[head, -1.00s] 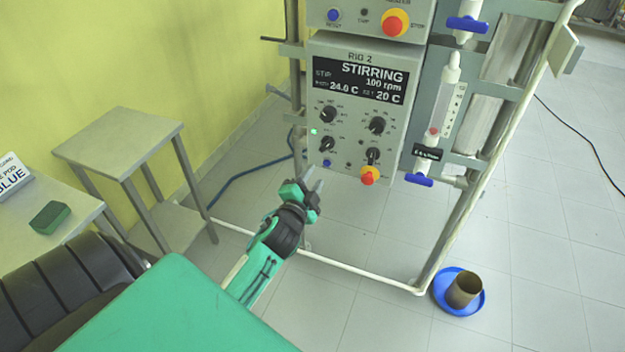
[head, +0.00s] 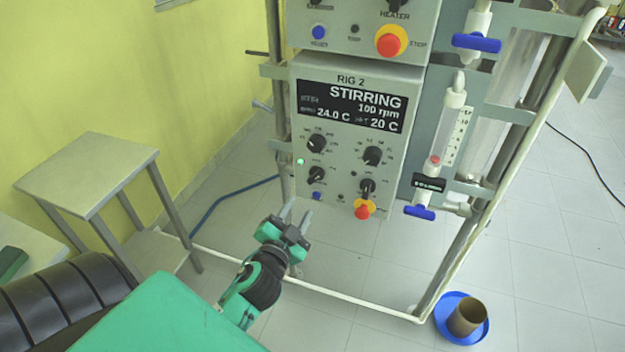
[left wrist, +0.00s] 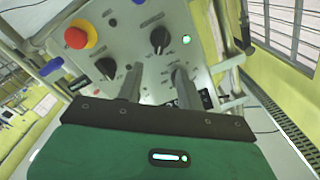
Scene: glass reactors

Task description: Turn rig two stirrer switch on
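The rig two control box (head: 330,180) faces me in the head view. Its display (head: 352,105) reads STIRRING, 100 rpm, 24.0 C and 20 C. Below it are several black knobs, including an upper left one (head: 317,144) and a lower left one (head: 316,175), and a lit green lamp (head: 300,161). The knob labels are too small to read. My left gripper (head: 296,214) is open and empty, below the box's lower left corner. In the left wrist view its two fingers (left wrist: 155,85) are apart in front of the panel, with knobs close beyond them. My right gripper is not in view.
A red stop button (head: 362,211) on yellow sits at the box's lower edge. Blue-handled valves (head: 420,212) are on the rig's right. A stool-like table (head: 90,170) stands left. A blue dish (head: 461,325) with a brown cup lies on the floor.

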